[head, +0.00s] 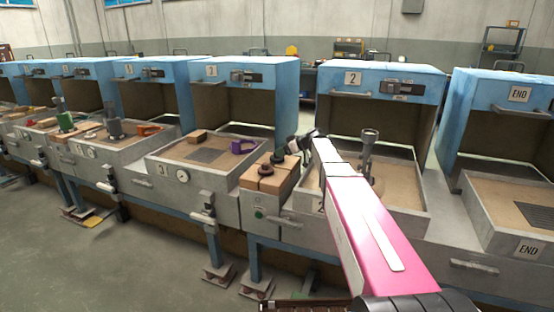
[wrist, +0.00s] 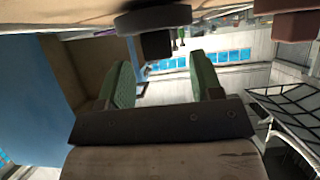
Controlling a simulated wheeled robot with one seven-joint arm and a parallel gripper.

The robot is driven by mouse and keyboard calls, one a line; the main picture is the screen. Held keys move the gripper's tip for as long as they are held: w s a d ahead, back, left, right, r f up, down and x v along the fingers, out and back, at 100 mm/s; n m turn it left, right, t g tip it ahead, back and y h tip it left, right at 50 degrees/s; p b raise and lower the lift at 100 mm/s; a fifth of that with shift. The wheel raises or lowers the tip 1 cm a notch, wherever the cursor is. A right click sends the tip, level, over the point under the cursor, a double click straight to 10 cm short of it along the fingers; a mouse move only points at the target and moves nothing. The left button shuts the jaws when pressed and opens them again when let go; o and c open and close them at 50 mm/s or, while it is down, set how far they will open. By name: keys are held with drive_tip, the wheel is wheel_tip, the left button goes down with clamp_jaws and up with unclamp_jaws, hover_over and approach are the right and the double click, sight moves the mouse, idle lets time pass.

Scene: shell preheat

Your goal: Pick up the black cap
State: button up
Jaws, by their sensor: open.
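The black cap looks like a dark round flange with a short knob. In the head view the cap (head: 265,168) sits on the wooden blocks between station 3 and station 2. In the wrist view, which is upside down, the cap (wrist: 152,20) is at the top centre with its knob pointing down the picture. My gripper (head: 277,158) is just behind and right of the cap. In the wrist view my gripper (wrist: 158,62) has its two green fingers spread apart and empty, with the knob in line between them and beyond the tips.
The wooden blocks (head: 284,176) stand on a grey ledge. Station 3's tray (head: 165,163) to the left holds a purple piece (head: 243,146) and a brown block (head: 197,136). A grey post-like fitting (head: 368,147) stands in station 2's tray, behind my arm. Blue hoods rise behind the trays.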

drive_tip(key=shift+x, duration=1.25)
drive_tip(key=c, duration=1)
drive_tip(key=shift+d, duration=0.1)
